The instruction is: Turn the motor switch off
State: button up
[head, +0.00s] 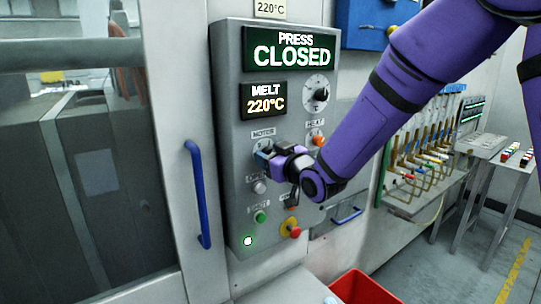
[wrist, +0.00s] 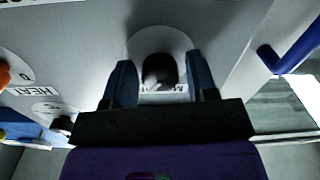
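The motor switch is a dark round knob (wrist: 158,70) on a pale round plate, seen in the wrist view between my fingers. In the head view the MOTOR label (head: 263,133) shows on the grey panel, and my gripper (head: 262,152) covers most of the switch below it. My gripper's two blue fingers (wrist: 161,78) stand one on each side of the knob, with a visible gap at both sides. It is open and does not grip the knob. The knob's pointer direction is hard to read.
Close by are the orange HEAT knob (head: 318,140), a black dial (head: 317,96), a green button (head: 260,216) and a red emergency button (head: 294,232). A blue door handle (head: 198,195) stands left of the panel. A red bin (head: 360,288) is below.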

jog(key=c, duration=0.7)
jog(key=shift+o, duration=0.2)
jog(key=shift+n, duration=0.4)
jog(key=n, duration=0.2)
jog(key=shift+n, duration=0.4)
jog(key=n, duration=0.3)
jog(key=shift+n, duration=0.4)
jog(key=n, duration=0.6)
jog(key=shift+h, duration=0.3)
jog(key=shift+n, duration=0.3)
jog(key=shift+f, duration=0.1)
jog(key=o, duration=0.9)
